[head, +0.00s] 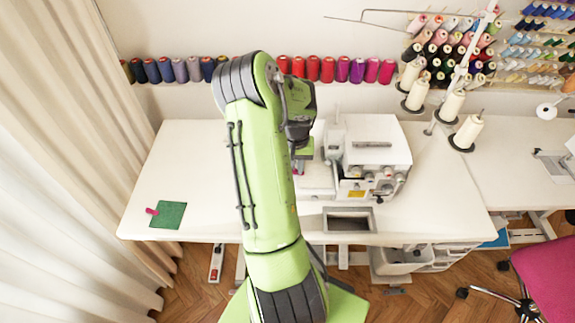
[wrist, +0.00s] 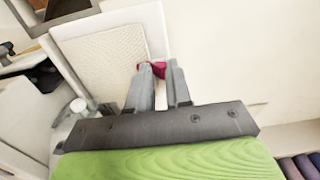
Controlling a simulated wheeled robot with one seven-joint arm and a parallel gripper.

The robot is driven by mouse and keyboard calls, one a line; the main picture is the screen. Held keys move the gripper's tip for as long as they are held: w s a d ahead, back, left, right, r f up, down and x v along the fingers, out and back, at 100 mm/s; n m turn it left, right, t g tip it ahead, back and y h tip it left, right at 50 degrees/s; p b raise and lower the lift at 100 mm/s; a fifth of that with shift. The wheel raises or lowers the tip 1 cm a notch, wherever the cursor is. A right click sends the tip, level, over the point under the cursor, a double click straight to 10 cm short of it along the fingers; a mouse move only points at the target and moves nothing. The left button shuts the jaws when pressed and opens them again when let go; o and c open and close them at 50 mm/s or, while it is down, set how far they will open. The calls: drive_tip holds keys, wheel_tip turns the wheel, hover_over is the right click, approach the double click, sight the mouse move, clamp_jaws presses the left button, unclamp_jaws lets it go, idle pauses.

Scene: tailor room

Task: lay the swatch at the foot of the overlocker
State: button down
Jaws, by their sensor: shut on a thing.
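My gripper (wrist: 153,75) is shut on a magenta tab (wrist: 159,68) at the edge of a cream, textured square swatch (wrist: 105,55) in the wrist view. The swatch looks flat over the white bed plate beside the overlocker; whether it touches the plate is unclear. The overlocker (head: 378,140) stands on the white table, right of my gripper in the head view. The magenta tab also shows there (head: 298,171), small and partly hidden by my arm. The overlocker's foot is not clearly visible. My fingertips are mostly hidden in the head view.
A green swatch with a magenta tab (head: 168,214) lies at the table's (head: 200,165) front left. Thread cones (head: 452,104) stand behind and right of the overlocker. A rectangular opening (head: 348,221) is at the front edge. The table's left part is mostly clear.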

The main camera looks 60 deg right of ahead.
drive_tip(key=shift+s+d, duration=0.1)
drive_tip(key=shift+s, duration=0.1)
drive_tip(key=shift+f+b, duration=0.15)
drive_tip(key=shift+b, duration=0.15)
drive_tip(key=c, duration=1)
unclamp_jaws()
drive_tip(key=shift+o, duration=0.2)
wheel_tip(320, 180, up, 16)
drive_tip(key=p, duration=0.2)
drive_tip(key=shift+f, duration=0.1)
